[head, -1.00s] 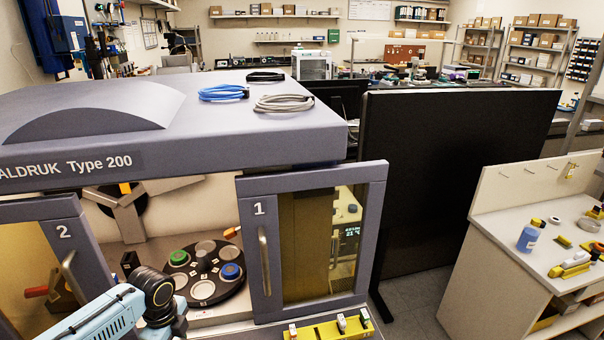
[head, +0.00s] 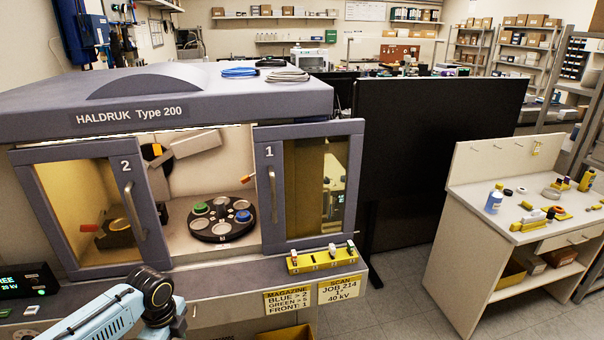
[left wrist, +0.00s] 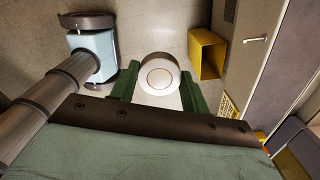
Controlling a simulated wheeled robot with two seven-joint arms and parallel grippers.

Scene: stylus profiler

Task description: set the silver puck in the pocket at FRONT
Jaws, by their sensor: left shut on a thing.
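The silver puck (left wrist: 158,72) is a pale round disc with a ring on its face, between the green fingers of my left gripper (left wrist: 160,88) in the left wrist view. The gripper is shut on it, above the floor. In the head view only my left arm shows at the bottom left; its gripper and the puck are out of view. The dark round magazine (head: 222,238) sits inside the machine, between doors 2 and 1. It bears a green puck (head: 200,208) and a blue puck (head: 243,216). Its other round places look pale grey. My right gripper is not in view.
Door 2 (head: 159,238) and door 1 (head: 358,180) flank the opening. A yellow rack (head: 318,261) stands on the front ledge. A magazine sign (head: 290,301) reads BLUE > 2, GREEN > 5, FRONT: 1. A yellow bin (left wrist: 208,55) stands on the floor. A workbench (head: 480,225) is at right.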

